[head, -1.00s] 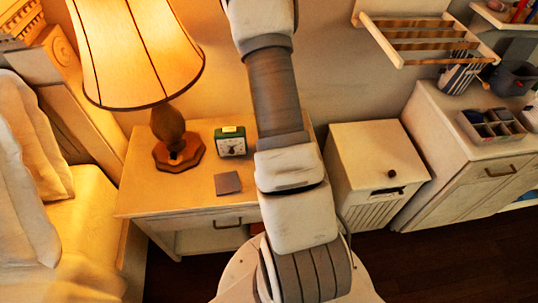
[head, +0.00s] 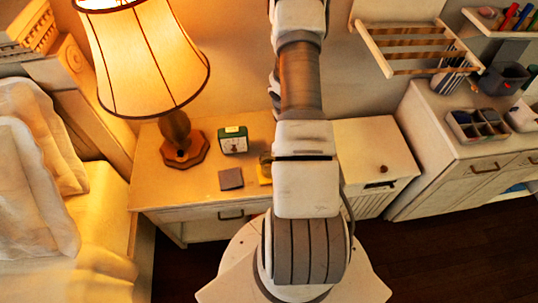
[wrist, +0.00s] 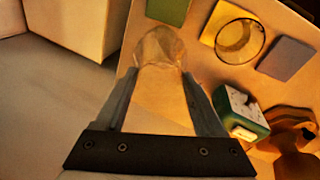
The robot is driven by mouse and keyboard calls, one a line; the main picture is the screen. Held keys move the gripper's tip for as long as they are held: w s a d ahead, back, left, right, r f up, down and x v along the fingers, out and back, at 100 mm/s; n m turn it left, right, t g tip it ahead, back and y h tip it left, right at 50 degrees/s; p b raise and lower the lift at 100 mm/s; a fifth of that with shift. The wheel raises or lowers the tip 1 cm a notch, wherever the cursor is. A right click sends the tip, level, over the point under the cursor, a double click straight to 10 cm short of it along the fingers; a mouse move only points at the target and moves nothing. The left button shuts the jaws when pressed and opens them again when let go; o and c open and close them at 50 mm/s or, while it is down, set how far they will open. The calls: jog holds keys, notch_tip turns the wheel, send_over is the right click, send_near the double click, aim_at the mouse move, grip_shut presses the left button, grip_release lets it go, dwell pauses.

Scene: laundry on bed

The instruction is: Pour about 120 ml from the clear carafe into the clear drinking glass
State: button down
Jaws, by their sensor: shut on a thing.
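My gripper (wrist: 160,75) shows in the wrist view, its two fingers closed around the clear carafe (wrist: 158,46). The carafe is faint and see-through; its liquid level cannot be made out. The clear drinking glass (wrist: 240,42) stands in the wrist view to the right of the carafe, apart from it, overlapping a yellow coaster (wrist: 220,20). In the head view the glass (head: 265,163) shows partly at the left edge of my arm, on the nightstand (head: 165,192). My gripper and the carafe are hidden behind my arm in the head view.
A grey coaster (head: 231,179) and a green clock (head: 233,141) are left of the glass. A lit lamp (head: 145,55) stands farther left. The wrist view also shows a green coaster (wrist: 168,10). A white cabinet (head: 372,150) stands right of the nightstand.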

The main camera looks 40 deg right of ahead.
jog(key=shift+w+d+r+y+p, duration=0.1)
jog(key=shift+d+r+y+p, duration=0.15)
jog(key=shift+p, duration=0.2)
jog(key=shift+w+d+f+y, duration=0.15)
jog(key=shift+d+y, duration=0.15)
jog(key=shift+y, duration=0.3)
jog(key=shift+w+d+f+y, duration=0.15)
jog(key=shift+d+y, duration=0.15)
jog(key=shift+y, duration=0.25)
jog(key=shift+d, duration=0.1)
